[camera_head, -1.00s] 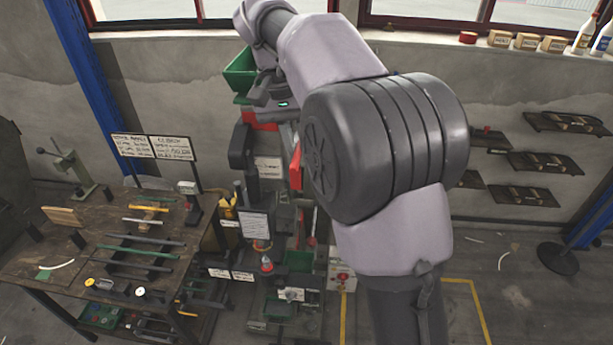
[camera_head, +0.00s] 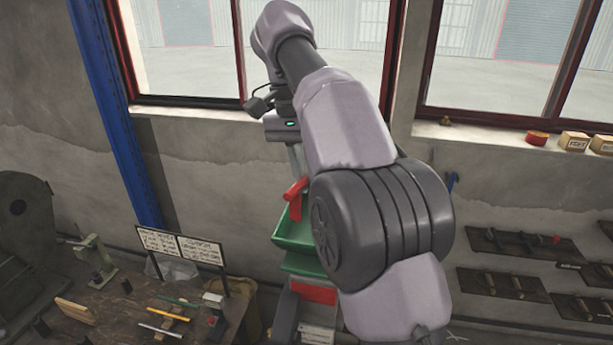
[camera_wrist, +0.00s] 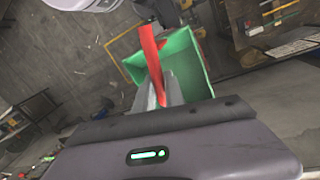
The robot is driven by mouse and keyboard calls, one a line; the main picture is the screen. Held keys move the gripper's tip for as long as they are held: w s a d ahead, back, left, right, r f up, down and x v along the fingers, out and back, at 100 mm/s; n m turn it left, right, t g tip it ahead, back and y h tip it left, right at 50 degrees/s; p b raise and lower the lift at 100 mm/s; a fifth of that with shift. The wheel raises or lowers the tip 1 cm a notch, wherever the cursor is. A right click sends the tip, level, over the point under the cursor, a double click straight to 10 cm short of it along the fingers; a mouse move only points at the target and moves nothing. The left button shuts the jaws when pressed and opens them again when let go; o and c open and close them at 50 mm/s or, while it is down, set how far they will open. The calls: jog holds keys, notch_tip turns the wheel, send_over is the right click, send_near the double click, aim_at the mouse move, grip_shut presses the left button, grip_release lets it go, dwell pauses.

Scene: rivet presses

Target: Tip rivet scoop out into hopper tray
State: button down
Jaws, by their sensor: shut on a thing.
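The red rivet scoop (camera_head: 295,202) is held by my gripper (camera_head: 298,170), and it hangs below the fingers in the head view. In the wrist view the scoop (camera_wrist: 149,48) shows as a narrow red strip running from between the grey fingers (camera_wrist: 163,90). The green hopper tray (camera_head: 292,243) lies below the scoop in the head view, partly hidden by my arm. In the wrist view the tray (camera_wrist: 188,55) is beyond the fingers, with the scoop in front of its left part. I cannot tell whether the scoop holds rivets, and none show in the tray.
A workbench (camera_head: 110,318) with tools and a sign (camera_head: 180,246) stands at lower left. A blue column (camera_head: 120,130) and windows are behind. Wall racks (camera_head: 520,245) and a sill with small boxes (camera_head: 574,141) are at right.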

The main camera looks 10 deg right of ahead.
jog(key=s+d+f+t+y+b, duration=0.2)
jog(key=f+t+y+b, duration=0.2)
jog(key=b, duration=1.3)
jog(key=s+d+f+t+y+b, duration=0.2)
jog(key=f+t+y+b, duration=0.2)
jog(key=t+y+b, duration=0.5)
jog(key=y+b, duration=0.4)
jog(key=b, duration=0.4)
jog(key=shift+d+f, duration=0.15)
jog(key=shift+d, duration=0.1)
jog(key=shift+r, duration=0.2)
